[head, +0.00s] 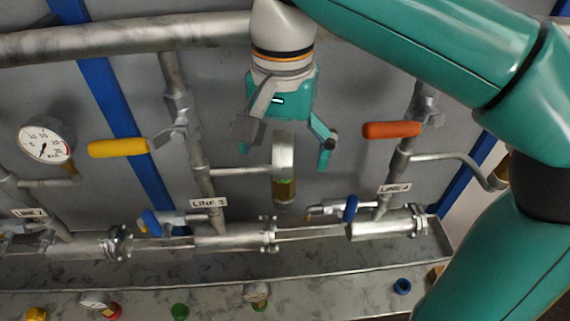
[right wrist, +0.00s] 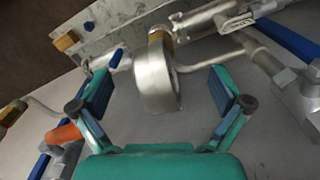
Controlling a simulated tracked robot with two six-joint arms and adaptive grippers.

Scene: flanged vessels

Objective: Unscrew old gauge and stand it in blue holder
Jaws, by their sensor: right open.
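A gauge (head: 284,152), seen nearly edge-on, stands on a brass fitting (head: 285,189) at the end of the LINE 3 side pipe. My right gripper (head: 287,141) is open, with one finger on each side of the gauge. In the right wrist view the gauge's metal case (right wrist: 154,84) sits between the open fingers (right wrist: 158,92), with visible gaps on both sides. The gauge's dial face is hidden. A small blue holder (head: 401,286) on the right of the shelf looks empty. My left gripper is not in view.
A yellow valve handle (head: 118,148) and an orange one (head: 391,130) flank the gripper. Another gauge (head: 46,143) is at the left. The front shelf (head: 335,290) holds a green holder (head: 180,310), a red holder (head: 112,311) and two loose-looking gauges (head: 257,293).

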